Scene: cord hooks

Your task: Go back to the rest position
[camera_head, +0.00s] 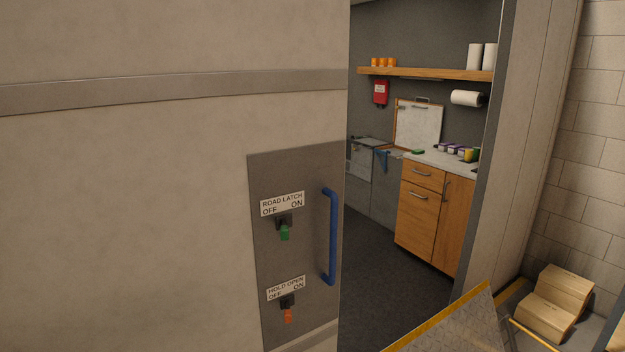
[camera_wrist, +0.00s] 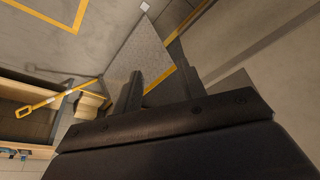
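My gripper (camera_wrist: 162,90) shows in the wrist view, its two dark fingers apart with nothing between them. It is over a grey plate with a yellow edge (camera_wrist: 140,52) and touches nothing that I can see. My gripper is not in the head view. There, a large beige door (camera_head: 130,210) fills the left side. Its grey panel bears a blue handle (camera_head: 332,235), a green switch (camera_head: 284,232) under the "ROAD LATCH" label and an orange switch (camera_head: 288,315) under the "HOLD OPEN" label.
The doorway right of the door opens onto a dark floor (camera_head: 380,265) and a wooden cabinet (camera_head: 430,215). A ramp-like plate (camera_head: 450,325) with a yellow edge lies at the bottom. Cardboard boxes (camera_head: 555,305) stand by the block wall at right.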

